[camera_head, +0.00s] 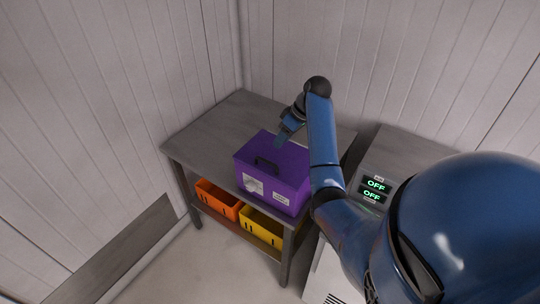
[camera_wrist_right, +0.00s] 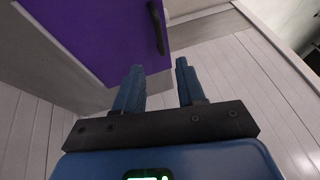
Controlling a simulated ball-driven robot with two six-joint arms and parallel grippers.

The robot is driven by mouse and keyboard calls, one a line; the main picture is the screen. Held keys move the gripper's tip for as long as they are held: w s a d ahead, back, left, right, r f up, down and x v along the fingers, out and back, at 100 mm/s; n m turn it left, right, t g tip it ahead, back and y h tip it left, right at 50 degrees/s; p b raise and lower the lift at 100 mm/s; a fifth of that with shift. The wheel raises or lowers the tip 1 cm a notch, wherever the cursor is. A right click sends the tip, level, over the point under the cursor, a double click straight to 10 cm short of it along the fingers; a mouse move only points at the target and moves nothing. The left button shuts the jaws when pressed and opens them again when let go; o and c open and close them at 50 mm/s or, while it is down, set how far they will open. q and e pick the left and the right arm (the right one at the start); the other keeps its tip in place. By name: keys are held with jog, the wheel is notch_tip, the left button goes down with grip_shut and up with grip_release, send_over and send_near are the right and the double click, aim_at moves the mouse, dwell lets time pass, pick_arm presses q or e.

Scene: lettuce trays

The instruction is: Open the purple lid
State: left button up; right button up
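A purple box with a closed purple lid (camera_head: 285,153) stands on the grey table. A dark handle (camera_head: 266,165) sits on the lid, and it also shows in the right wrist view (camera_wrist_right: 157,28). Pale labels are on the box's front. My right gripper (camera_head: 280,142) is over the back part of the lid, apart from the handle. In the right wrist view my right gripper (camera_wrist_right: 160,75) is open, with nothing between its two blue fingers. The purple lid (camera_wrist_right: 100,30) fills the top left there. My left gripper is not in view.
The grey table (camera_head: 205,135) has free room left of the box. An orange crate (camera_head: 217,201) and a yellow crate (camera_head: 262,228) stand on its lower shelf. A grey cabinet (camera_head: 410,150) with green OFF displays stands at right. Panelled walls close the back and left.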

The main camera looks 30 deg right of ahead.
jog(key=p, duration=0.2)
send_over(271, 169)
notch_tip(271, 169, down, 8)
jog(key=shift+f, duration=0.15)
jog(key=shift+w+a+f, duration=0.15)
jog(key=shift+w+f, duration=0.05)
jog(key=shift+f, duration=0.4)
grip_shut()
